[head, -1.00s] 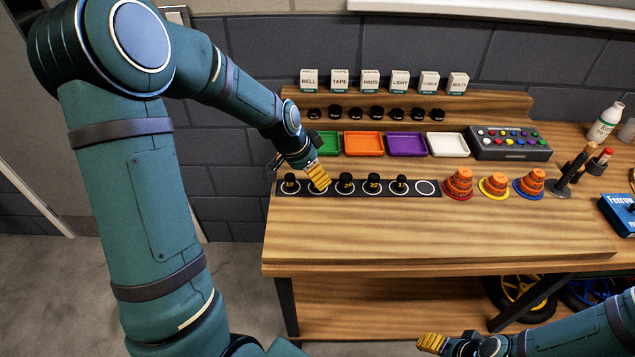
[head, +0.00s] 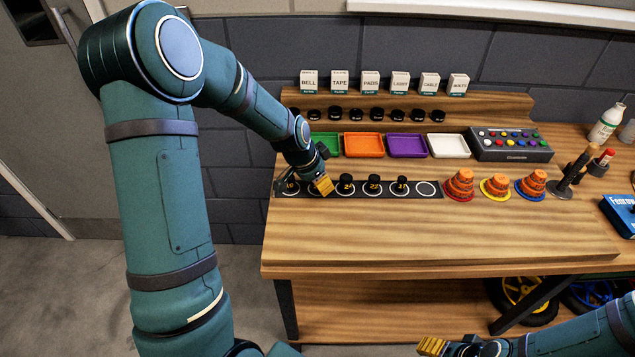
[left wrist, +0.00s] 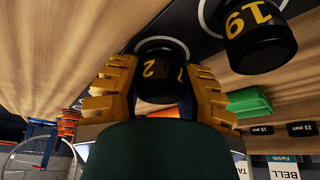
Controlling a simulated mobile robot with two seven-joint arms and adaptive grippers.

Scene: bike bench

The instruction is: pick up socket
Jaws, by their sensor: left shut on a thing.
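Several black sockets with yellow numbers stand on white-ringed spots of a dark strip (head: 420,196) along the bench. My left gripper (head: 324,186) is at the second spot from the left. In the left wrist view its yellow fingers are shut on a black socket (left wrist: 160,72), whose number is partly hidden; a 2 shows. The socket is upright or nearly so at its ring; I cannot tell if it touches the strip. The socket marked 19 (left wrist: 258,38) stands beside it. My right gripper (head: 432,346) is low at the bottom edge, away from the bench top; its jaw opening is unclear.
Behind the strip are green, orange (head: 364,145), purple and white trays, and a box of coloured buttons (head: 510,143). Orange cone-like stacks (head: 459,186) stand to the right. Small black pieces and labelled boxes line the back. The bench front (head: 440,235) is clear.

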